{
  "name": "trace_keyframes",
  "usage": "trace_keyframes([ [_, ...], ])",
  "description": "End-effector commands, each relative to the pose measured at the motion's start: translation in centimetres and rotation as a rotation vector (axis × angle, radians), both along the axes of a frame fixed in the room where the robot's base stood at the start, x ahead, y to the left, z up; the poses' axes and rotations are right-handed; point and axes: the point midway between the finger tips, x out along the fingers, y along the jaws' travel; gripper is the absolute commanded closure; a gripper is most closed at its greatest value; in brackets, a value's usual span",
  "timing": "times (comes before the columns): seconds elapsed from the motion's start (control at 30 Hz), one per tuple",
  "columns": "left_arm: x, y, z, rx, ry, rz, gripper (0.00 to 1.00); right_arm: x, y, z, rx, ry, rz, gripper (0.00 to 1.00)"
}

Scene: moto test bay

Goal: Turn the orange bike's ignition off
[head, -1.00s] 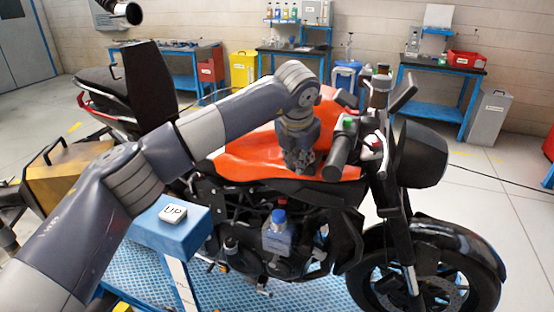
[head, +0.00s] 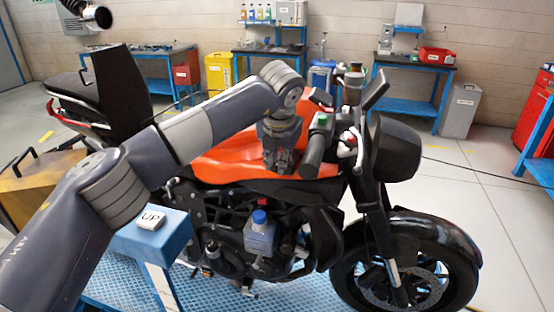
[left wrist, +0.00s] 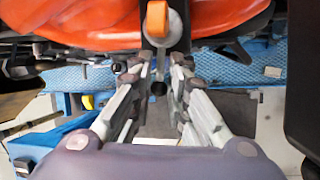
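The orange bike (head: 222,160) stands side-on in the head view, front wheel to the right. My left gripper (head: 277,168) points down beside its orange tank, just left of the black handlebar grip (head: 315,148). In the left wrist view, the fingers of my left gripper (left wrist: 160,62) are apart with nothing between them. The head view shows no clear ignition switch.
A blue stand with a white "UP" button (head: 151,220) is close under my left arm. A bottle with a blue cap (head: 260,236) shows at the bike's side. Blue workbenches (head: 402,104) line the back wall. Open floor lies to the right.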

Motion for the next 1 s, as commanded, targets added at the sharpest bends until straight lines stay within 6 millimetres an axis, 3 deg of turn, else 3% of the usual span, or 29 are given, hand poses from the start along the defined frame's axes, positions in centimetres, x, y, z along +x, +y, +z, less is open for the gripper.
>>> trace_keyframes([
  [0.03, 0.1, 0.0, 0.3, -0.002, -0.006, 0.000, 0.75, 0.0, 0.0, 0.0, 0.000, 0.000, 0.000, 1.00],
  [0.1, 0.1, 0.0, 0.2, -0.001, -0.005, 0.000, 0.66, 0.0, 0.0, 0.0, 0.000, 0.001, 0.000, 1.00],
  [0.47, -0.1, 0.0, 0.4, -0.001, -0.003, -0.001, 0.66, -0.2, -0.6, 0.0, -0.007, 0.003, 0.001, 1.00],
  [0.63, -1.0, -0.1, 2.5, -0.001, -0.007, -0.002, 0.66, -0.1, -0.3, 0.0, -0.004, 0.001, 0.001, 1.00],
  [1.0, -4.3, -0.4, 9.2, 0.000, -0.006, -0.001, 0.66, 0.0, -0.2, 0.0, -0.002, 0.001, 0.000, 1.00],
])
